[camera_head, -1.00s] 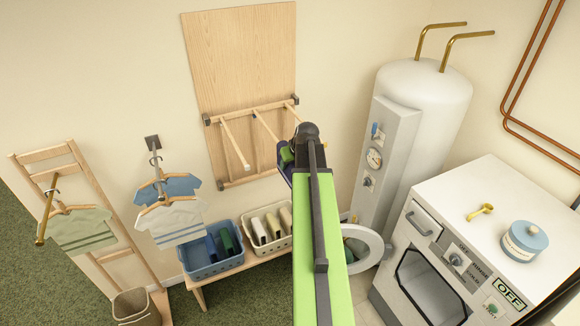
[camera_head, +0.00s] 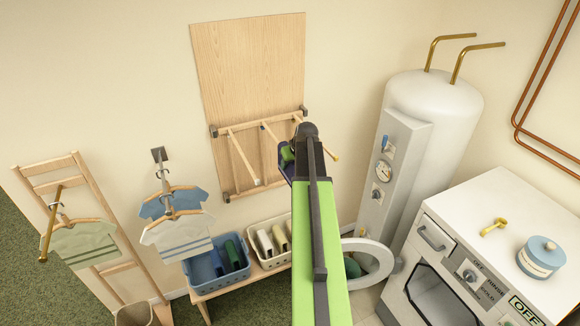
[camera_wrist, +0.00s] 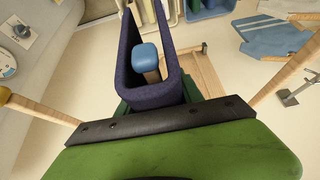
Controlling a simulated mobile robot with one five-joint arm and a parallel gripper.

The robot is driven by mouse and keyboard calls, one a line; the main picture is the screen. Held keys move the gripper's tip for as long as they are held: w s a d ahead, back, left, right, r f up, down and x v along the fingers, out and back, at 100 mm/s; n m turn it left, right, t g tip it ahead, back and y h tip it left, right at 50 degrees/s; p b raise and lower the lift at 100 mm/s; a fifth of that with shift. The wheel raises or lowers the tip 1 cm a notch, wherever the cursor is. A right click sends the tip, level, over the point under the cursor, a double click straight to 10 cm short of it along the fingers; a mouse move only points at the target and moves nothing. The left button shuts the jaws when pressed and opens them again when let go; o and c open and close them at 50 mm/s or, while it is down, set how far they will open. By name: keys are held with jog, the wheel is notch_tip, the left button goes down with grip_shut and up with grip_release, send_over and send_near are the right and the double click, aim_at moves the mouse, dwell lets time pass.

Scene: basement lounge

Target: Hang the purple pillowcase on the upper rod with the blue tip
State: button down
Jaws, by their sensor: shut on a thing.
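My gripper (camera_wrist: 160,108) is shut on the purple pillowcase (camera_wrist: 178,75), which forms a dark U-shaped loop in front of it in the wrist view. The rod's blue tip (camera_wrist: 146,57) shows between the two sides of the loop; I cannot tell whether the loop is around the rod or in front of it. In the head view my gripper (camera_head: 288,155) is in front of the wooden wall rack (camera_head: 222,130), with a little of the pillowcase (camera_head: 284,168) showing. My arm hides the blue-tipped rod's end there.
A yellow-tipped rod (camera_head: 322,144) sticks out to the right of my arm, and another rod (camera_head: 242,158) to the left. Baskets (camera_head: 215,266) stand on a bench below. Hanging shirts (camera_head: 178,232) are at left; a white tank (camera_head: 433,120) is at right.

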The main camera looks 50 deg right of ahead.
jog(key=shift+w+d, duration=0.35)
jog(key=shift+w, duration=0.35)
jog(key=shift+w+f+b, duration=0.15)
jog(key=shift+f+b, duration=0.6)
jog(key=shift+b, duration=0.05)
jog(key=shift+w, duration=0.1)
jog(key=c, duration=0.7)
grip_release()
jog(key=p+v, duration=0.4)
jog(key=shift+w+r, duration=0.1)
jog(key=s+a, duration=0.1)
jog(key=s, duration=0.2)
jog(key=s+a+b, duration=0.1)
jog(key=s, duration=0.3)
jog(key=s+a+f, duration=0.1)
jog(key=s+a, duration=0.1)
jog(key=s, duration=0.2)
jog(key=shift+a+f, duration=0.1)
jog(key=shift+a, duration=0.05)
